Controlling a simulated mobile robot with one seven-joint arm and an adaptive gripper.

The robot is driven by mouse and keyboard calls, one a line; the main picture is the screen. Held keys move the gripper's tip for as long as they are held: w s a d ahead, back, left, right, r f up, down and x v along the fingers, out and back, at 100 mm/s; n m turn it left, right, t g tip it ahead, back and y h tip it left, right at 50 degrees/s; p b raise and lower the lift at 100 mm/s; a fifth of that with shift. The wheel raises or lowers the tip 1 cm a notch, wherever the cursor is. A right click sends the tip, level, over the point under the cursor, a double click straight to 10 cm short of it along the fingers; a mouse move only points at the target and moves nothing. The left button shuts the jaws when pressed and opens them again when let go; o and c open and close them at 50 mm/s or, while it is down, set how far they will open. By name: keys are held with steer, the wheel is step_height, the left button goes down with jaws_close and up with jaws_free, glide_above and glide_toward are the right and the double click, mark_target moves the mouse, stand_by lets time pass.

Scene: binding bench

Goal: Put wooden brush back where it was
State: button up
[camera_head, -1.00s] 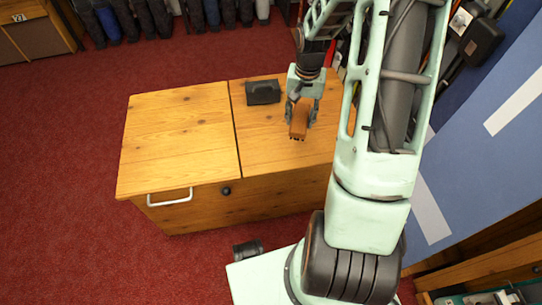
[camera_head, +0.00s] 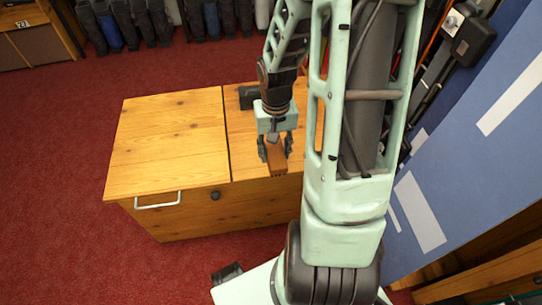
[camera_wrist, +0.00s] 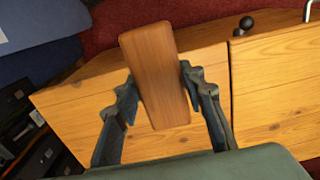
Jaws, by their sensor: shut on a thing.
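The wooden brush (camera_head: 277,160) is a brown block held in my gripper (camera_head: 275,150) near the front edge of the bench's right half. In the wrist view the brush (camera_wrist: 155,75) lies lengthwise between the two fingers of my gripper (camera_wrist: 158,92), which are shut on its sides. The wooden bench (camera_head: 170,140) has a light wood top split into two panels. The brush shows over the front edge in the head view; I cannot tell its exact height above the top.
A black object (camera_head: 247,97) sits on the bench behind my gripper, partly hidden by it. A white handle (camera_head: 158,201) and a dark knob (camera_head: 215,196) stick out at the bench's front. The left panel is clear. A dark cylinder (camera_head: 227,272) lies on the red carpet.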

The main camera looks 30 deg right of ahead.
steer(key=w+f+b, duration=0.1)
steer(key=w+f, duration=0.1)
steer(key=w+d+f, duration=0.1)
steer(key=w+f, duration=0.1)
steer(key=w+d+f+b, duration=0.1)
steer(key=w+f, duration=0.1)
steer(key=shift+w+d+f+b, duration=0.2)
steer(key=shift+f+b, duration=0.1)
steer(key=shift+f, duration=0.05)
steer(key=shift+w+f+b, duration=0.2)
steer(key=shift+f+b, duration=0.65)
steer(key=shift+f, duration=0.8)
steer(key=shift+f, duration=0.1)
steer(key=o, duration=1.1)
step_height(320, 180, up, 12)
steer(key=p, duration=0.4)
steer(key=shift+p, duration=0.3)
steer(key=shift+d+r, duration=0.1)
steer(key=shift+r, duration=0.1)
